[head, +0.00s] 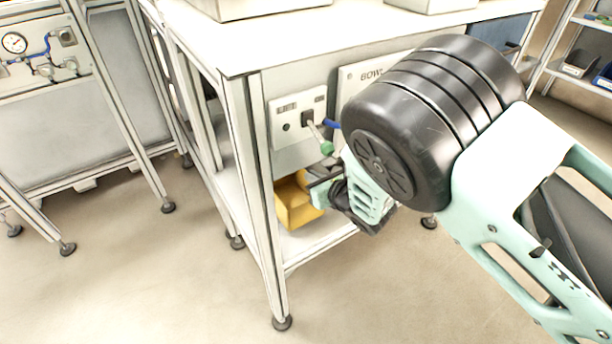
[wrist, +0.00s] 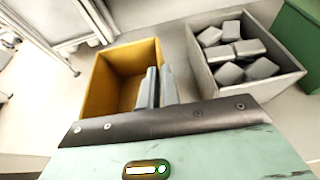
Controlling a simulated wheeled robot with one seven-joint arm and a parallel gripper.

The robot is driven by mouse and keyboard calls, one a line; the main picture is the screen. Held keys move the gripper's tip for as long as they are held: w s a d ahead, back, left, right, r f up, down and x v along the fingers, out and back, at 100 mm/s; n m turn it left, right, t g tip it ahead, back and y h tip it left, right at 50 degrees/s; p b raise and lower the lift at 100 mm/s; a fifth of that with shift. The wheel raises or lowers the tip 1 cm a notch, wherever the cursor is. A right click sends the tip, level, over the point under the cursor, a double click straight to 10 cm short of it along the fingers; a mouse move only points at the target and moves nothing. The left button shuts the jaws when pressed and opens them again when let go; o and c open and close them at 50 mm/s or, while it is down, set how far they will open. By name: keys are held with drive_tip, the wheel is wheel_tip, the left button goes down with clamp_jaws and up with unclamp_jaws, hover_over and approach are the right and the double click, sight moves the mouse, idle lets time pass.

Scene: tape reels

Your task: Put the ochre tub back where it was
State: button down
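The ochre tub (head: 296,208) is an open, empty box. In the head view it is at the lower shelf of the white bench, behind the front leg, partly hidden by my gripper (head: 318,190). I cannot tell whether it rests on the shelf or just above it. In the wrist view the tub (wrist: 98,92) is at left centre, its inside bare. My gripper's fingers (wrist: 158,88) are close together at the tub's right wall, one inside and one outside, and look shut on that wall.
In the wrist view a grey tub (wrist: 286,88) with several grey blocks stands right of the ochre one, and a green tub (wrist: 301,38) beyond it. The bench top (head: 330,36) lies above, with a switch panel (head: 297,116) and green-tipped lever (head: 326,147) close over my gripper.

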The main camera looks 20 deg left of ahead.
drive_tip(key=w+a+b, duration=0.1)
drive_tip(key=w+a, duration=0.1)
drive_tip(key=a, duration=0.1)
drive_tip(key=shift+w, duration=0.3)
drive_tip(key=shift+f+b, duration=0.45)
drive_tip(key=shift+f, duration=0.25)
drive_tip(key=shift+f, duration=0.15)
drive_tip(key=c, duration=1.6)
unclamp_jaws()
